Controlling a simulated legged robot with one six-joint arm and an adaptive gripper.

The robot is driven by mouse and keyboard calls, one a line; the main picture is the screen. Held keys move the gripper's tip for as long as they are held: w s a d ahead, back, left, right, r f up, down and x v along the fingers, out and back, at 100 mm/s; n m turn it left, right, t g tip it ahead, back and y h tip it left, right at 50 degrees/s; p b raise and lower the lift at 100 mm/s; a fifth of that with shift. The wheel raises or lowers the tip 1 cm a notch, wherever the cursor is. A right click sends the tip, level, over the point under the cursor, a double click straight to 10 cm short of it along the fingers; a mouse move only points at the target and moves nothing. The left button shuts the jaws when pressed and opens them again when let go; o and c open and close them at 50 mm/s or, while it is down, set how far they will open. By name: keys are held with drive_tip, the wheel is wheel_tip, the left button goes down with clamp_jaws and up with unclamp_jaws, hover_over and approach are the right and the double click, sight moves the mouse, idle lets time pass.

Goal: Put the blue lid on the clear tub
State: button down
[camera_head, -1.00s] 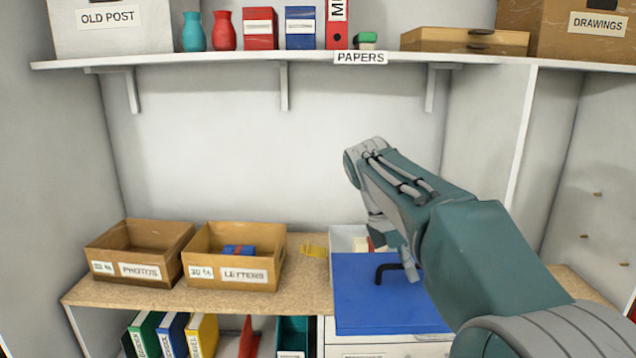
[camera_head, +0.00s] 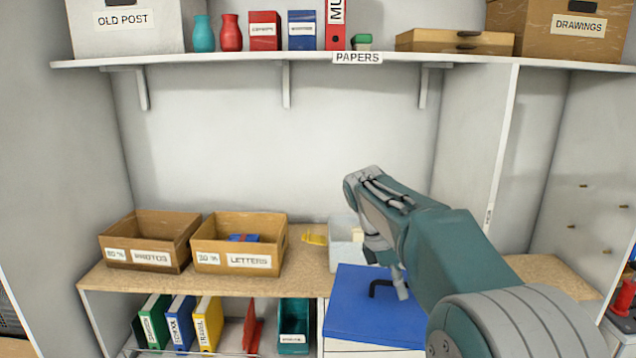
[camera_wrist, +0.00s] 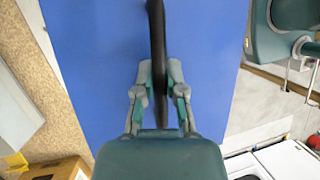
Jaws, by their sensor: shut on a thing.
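The blue lid (camera_head: 352,312) is a flat square panel with a black handle (camera_head: 381,287). My gripper (camera_head: 400,284) is shut on that handle. The wrist view shows its two fingers (camera_wrist: 159,88) on either side of the black handle (camera_wrist: 157,40), with the blue lid (camera_wrist: 90,70) filling most of the picture. The clear tub (camera_head: 344,252) stands on the wooden worktop behind the lid. My arm and the lid hide part of it. The lid is in front of the tub, apart from its top as far as I can see.
Two cardboard boxes, PHOTOS (camera_head: 150,258) and LETTERS (camera_head: 236,260), stand left on the worktop (camera_head: 140,283). A yellow item (camera_head: 315,239) lies left of the tub. The PAPERS shelf (camera_head: 230,58) hangs above. White drawers (camera_head: 345,350) are below the lid.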

wheel_tip(320, 180, down, 32)
drive_tip(key=w+m+g+y, duration=0.2)
drive_tip(key=m+y, duration=0.4)
drive_tip(key=m, duration=1)
drive_tip(key=shift+w+d, duration=0.15)
drive_tip(key=shift+d, duration=0.05)
drive_tip(key=shift+d+f, duration=0.1)
